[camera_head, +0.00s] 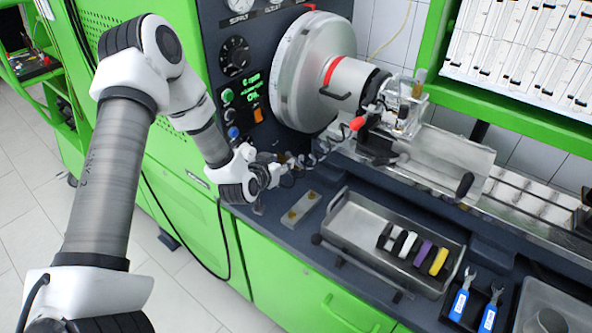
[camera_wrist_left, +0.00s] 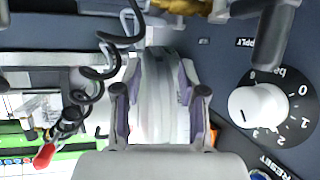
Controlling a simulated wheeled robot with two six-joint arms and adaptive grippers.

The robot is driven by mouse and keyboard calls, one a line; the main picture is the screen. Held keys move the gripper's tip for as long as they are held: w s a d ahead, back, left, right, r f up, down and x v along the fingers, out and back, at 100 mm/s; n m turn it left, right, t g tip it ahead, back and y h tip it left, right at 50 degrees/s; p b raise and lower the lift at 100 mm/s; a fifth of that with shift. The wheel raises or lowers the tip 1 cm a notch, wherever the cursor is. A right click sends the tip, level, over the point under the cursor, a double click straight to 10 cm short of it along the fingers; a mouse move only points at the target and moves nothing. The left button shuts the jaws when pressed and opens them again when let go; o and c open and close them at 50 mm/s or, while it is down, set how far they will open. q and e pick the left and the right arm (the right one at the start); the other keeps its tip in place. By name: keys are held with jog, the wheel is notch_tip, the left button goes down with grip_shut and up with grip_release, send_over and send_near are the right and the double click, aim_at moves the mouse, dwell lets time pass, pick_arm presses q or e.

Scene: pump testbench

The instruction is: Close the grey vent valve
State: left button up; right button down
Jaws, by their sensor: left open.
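My left gripper (camera_head: 284,170) is beside the dark panel, below the buttons and left of the large metal drum. In the left wrist view its fingers (camera_wrist_left: 160,92) stand apart, with a pale grey rounded shape behind the gap; I cannot tell whether they touch anything. A brass fitting (camera_wrist_left: 182,5) shows at the top edge of that view, with a dark grey lever-like bar (camera_wrist_left: 266,36) right of it. This may be the grey vent valve, but most of it is cut off. In the head view the gripper and coiled hose hide this spot. My right gripper is not in view.
The metal drum (camera_head: 312,72) and a black coiled hose (camera_wrist_left: 88,72) are close to the gripper. A dial knob (camera_wrist_left: 258,106) sits on the panel. A metal tray (camera_head: 342,222) with coloured items and blue-handled tools (camera_head: 460,303) lie at the right on the bench.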

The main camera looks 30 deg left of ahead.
aim_at(301, 158)
pick_arm(q)
jog(key=shift+m, duration=0.4)
jog(key=w+f, duration=0.1)
jog(key=w, duration=0.1)
jog(key=w+d+f, duration=0.1)
jog(key=w, duration=0.2)
jog(key=w+f+p, duration=0.1)
jog(key=w, duration=0.2)
jog(key=shift+d, duration=0.3)
jog(key=shift+w+f, duration=0.2)
jog(key=shift+w, duration=0.2)
jog(key=shift+s, duration=0.1)
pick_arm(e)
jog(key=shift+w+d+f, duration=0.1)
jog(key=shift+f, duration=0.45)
pick_arm(q)
jog(key=shift+s+a+r, duration=0.1)
jog(key=shift+c, duration=1.3)
grip_shut()
